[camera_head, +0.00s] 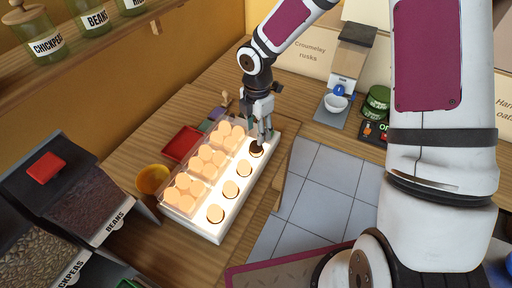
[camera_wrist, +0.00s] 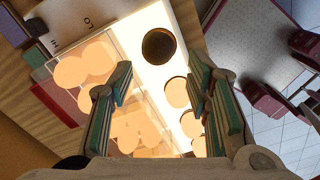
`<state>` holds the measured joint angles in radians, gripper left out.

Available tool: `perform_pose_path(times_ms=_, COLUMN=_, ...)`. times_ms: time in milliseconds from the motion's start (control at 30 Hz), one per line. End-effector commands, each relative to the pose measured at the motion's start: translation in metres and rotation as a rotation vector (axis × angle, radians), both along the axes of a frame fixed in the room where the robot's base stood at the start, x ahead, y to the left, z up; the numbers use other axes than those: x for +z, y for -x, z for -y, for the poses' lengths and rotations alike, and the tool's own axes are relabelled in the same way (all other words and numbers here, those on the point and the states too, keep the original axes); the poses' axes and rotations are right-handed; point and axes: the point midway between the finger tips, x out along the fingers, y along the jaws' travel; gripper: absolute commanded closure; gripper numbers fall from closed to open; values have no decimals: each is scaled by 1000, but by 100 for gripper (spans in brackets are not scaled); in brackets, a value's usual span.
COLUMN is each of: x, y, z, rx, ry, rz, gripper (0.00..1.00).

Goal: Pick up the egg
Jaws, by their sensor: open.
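A white lit box (camera_head: 207,231) with a row of round places stands on the wooden counter; it also shows in the wrist view (camera_wrist: 140,20). Three places hold pale orange rounds that look like eggs (camera_head: 230,189). The far place is a dark brown round (camera_head: 257,151), also in the wrist view (camera_wrist: 158,46); I cannot tell whether it is a dark egg or an empty hole. More eggs (camera_head: 190,188) sit in clear trays along the box's left side. My gripper (camera_head: 265,138) points down just above the far round, open and empty, its fingers apart in the wrist view (camera_wrist: 160,95).
A red tray (camera_head: 182,143) and an orange bowl (camera_head: 152,179) lie left of the box. Bean bins (camera_head: 85,190) stand at the left. Tiled floor lies right of the counter.

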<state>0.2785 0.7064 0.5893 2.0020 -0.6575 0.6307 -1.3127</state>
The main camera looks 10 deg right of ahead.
Motion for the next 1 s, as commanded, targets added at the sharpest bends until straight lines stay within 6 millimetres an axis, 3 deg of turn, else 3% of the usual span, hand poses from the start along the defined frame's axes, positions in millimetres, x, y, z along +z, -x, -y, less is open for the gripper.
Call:
perform_pose_path(times_ms=367, x=-31, y=0, z=-1, rx=1, ry=0, rz=-1, gripper=55)
perform_pose_path(times_ms=667, x=-68, y=-1, z=-3, rx=-1, ry=0, rz=-1, gripper=55)
perform_pose_path(times_ms=967, x=-72, y=-3, z=-2, rx=-1, ry=0, rz=2, gripper=55)
perform_pose_path(times_ms=1000, x=-72, y=-3, z=-2, rx=-1, ry=0, rz=1, gripper=64)
